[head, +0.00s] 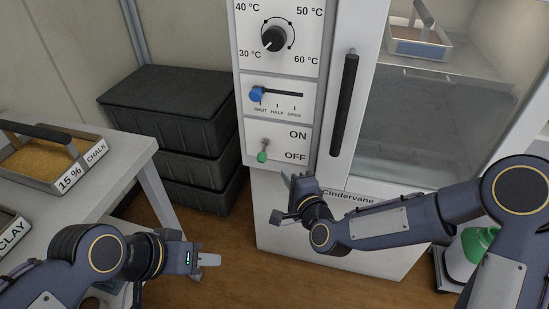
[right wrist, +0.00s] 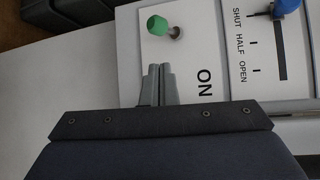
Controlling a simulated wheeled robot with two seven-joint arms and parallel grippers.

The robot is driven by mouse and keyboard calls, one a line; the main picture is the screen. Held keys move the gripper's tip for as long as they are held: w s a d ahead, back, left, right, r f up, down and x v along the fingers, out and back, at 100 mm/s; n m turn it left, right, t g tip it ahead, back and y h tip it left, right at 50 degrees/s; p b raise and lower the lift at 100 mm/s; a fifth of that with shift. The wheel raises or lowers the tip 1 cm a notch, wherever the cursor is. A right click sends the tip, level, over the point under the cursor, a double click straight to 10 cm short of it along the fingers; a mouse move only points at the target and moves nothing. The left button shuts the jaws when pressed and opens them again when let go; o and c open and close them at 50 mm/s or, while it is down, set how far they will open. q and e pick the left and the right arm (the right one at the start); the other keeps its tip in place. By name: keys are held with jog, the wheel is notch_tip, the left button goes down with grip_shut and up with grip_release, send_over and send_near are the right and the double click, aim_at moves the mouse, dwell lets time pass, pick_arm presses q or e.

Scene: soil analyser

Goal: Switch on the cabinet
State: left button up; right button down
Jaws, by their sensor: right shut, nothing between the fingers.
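The cabinet (head: 350,215) stands in the middle of the head view with a control panel on its left. Its toggle switch (head: 262,156) has a green tip and points down, on the OFF side. In the right wrist view the green tip (right wrist: 157,25) lies just beyond my fingertips, with a visible gap. My right gripper (head: 296,188) is shut and empty, below and right of the switch. The right wrist view shows its fingers (right wrist: 161,72) close together, covering the OFF label's place. My left gripper (head: 208,260) is away from the cabinet, near the table; its finger gap cannot be made out.
Above the switch are a blue slider (head: 257,94) at SHUT and a black temperature knob (head: 274,39). A long black door handle (head: 344,105) stands right of the panel. Black crates (head: 170,105) are stacked left of the cabinet. A table (head: 110,180) with soil trays is at left.

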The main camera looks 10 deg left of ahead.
aim_at(263, 153)
jog(key=x, duration=1)
jog(key=shift+b, duration=0.35)
jog(key=shift+s+r+g+p, duration=0.15)
jog(key=shift+g+p, duration=0.15)
jog(key=shift+p, duration=0.3)
jog(key=shift+m+h, duration=0.3)
